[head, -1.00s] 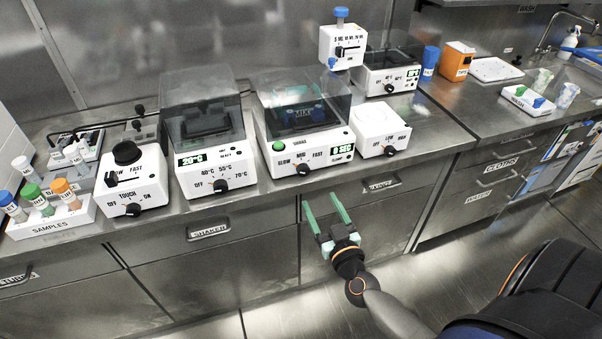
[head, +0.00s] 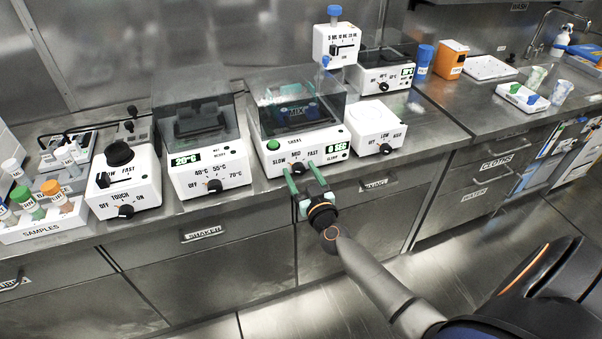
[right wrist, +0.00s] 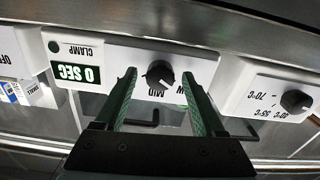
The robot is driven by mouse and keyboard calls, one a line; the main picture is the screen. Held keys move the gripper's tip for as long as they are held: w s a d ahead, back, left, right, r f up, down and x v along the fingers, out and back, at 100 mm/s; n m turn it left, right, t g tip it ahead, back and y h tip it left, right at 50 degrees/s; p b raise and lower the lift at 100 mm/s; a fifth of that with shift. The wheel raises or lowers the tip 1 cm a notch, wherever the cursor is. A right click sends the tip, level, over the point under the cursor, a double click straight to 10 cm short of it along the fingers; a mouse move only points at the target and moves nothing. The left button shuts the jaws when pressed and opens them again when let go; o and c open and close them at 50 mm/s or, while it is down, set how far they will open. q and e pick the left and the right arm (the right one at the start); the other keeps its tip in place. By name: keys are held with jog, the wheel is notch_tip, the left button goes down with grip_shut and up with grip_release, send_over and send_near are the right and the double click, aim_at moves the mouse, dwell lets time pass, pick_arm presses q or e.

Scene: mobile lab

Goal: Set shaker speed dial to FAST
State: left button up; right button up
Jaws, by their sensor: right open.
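The shaker (head: 330,139) is a white box with a clear dark lid, a green button, a display reading 0 SEC and the marks SLOW, MID and FAST. Its black speed dial (right wrist: 160,73) shows in the right wrist view, where the panel appears upside down. I cannot surely tell the dial's setting. My right gripper (head: 299,171) is open, with its green fingers reaching toward the shaker's front. In the right wrist view its fingers (right wrist: 159,76) stand on either side of the dial, with gaps; the left finger covers the FAST mark. My left gripper is not in view.
A heater (head: 210,175) with a 20°C display stands left of the shaker. A white device with an OFF, LOW and HIGH dial (head: 375,126) stands close on the right. Drawers (head: 205,235) lie below the counter edge.

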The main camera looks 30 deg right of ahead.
jog(key=shift+c, duration=0.3)
grip_shut()
